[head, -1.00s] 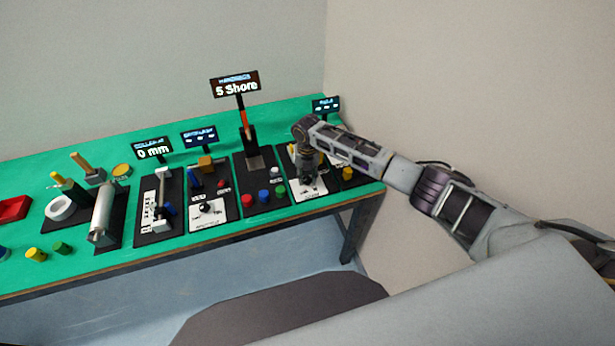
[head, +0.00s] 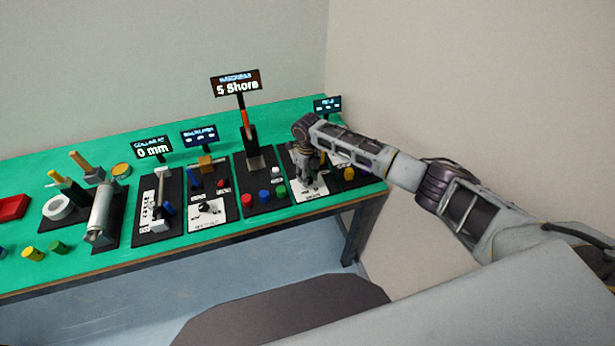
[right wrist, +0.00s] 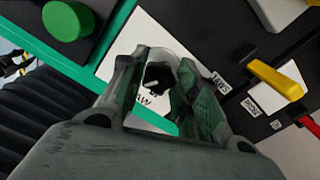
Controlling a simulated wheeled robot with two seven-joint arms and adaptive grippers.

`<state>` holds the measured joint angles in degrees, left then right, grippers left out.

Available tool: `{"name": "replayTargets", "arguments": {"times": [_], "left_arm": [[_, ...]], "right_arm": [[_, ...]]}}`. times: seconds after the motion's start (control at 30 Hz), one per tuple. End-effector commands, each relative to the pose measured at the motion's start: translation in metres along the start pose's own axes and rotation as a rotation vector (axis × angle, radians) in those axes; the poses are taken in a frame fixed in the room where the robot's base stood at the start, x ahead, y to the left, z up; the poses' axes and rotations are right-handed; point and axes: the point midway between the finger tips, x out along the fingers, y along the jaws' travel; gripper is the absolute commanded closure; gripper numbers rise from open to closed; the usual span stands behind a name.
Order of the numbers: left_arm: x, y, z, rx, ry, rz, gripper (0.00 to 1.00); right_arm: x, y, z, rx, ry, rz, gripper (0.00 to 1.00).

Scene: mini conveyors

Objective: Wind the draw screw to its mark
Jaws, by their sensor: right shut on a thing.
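The draw screw's black knob (right wrist: 158,76) shows in the right wrist view, over a white label plate (right wrist: 113,65) whose visible letters end in "AW". My right gripper (right wrist: 160,92) is shut on this knob, with one finger on each side of it. In the head view my right gripper (head: 308,182) points down at the rightmost black panel of the bench and hides most of the knob there. The small display (head: 327,105) behind that panel is too small to read. The screw's mark cannot be made out. My left gripper is not in view.
A yellow lever (right wrist: 275,80) and a green button (right wrist: 68,20) are close to the gripper. A panel with coloured buttons and a "5 Shore" display (head: 236,84) stands to the left. Further left is a "0 mm" display (head: 152,150). A wall is on the right.

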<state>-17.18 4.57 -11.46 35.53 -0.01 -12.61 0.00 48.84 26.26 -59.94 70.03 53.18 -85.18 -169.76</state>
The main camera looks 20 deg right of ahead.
Motion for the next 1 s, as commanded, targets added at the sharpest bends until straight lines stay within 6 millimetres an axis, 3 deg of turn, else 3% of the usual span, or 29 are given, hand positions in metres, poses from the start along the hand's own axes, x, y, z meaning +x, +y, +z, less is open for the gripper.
{"name": "replayTargets", "arguments": {"times": [0.53, 0.57, 0.7, 1.0], "left_arm": [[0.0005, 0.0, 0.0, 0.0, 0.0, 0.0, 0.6], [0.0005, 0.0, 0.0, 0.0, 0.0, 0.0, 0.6], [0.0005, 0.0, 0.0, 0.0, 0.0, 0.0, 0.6], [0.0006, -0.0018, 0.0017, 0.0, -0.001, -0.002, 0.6]], "right_arm": [[-0.0012, -0.0002, 0.0006, -0.029, -0.002, -0.001, 0.92], [-0.0011, -0.0002, 0.0006, -0.029, -0.002, -0.001, 0.64], [-0.0008, -0.0002, 0.0004, -0.029, -0.001, -0.001, 0.47], [-0.0004, -0.0001, 0.0, -0.028, 0.0, 0.0, 0.47]]}}
